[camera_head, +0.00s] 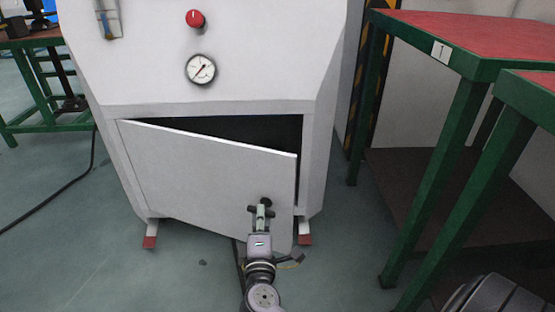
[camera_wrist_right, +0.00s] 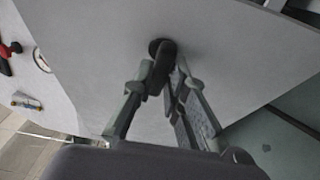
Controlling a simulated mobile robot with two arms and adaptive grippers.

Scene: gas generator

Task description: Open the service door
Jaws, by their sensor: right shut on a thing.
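The service door (camera_head: 200,170) is a light grey panel low on the front of the white generator cabinet (camera_head: 130,75). It stands partly open, hinged on its left side, with its right edge swung out and a dark gap showing above it. My right gripper (camera_head: 262,210) is at the door's lower right, shut on the black door handle (camera_head: 267,202). In the right wrist view the two fingers (camera_wrist_right: 160,85) close around the dark handle (camera_wrist_right: 162,62), in front of the door panel (camera_wrist_right: 200,40). My left gripper is not in view.
A green-framed table with a red top (camera_head: 490,40) stands close on the right. Another green table (camera_head: 30,45) is at the far left. A black cable (camera_head: 70,180) lies on the floor at left. The cabinet has red feet (camera_head: 150,241). A gauge (camera_head: 201,69) and red knob (camera_head: 195,18) sit above.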

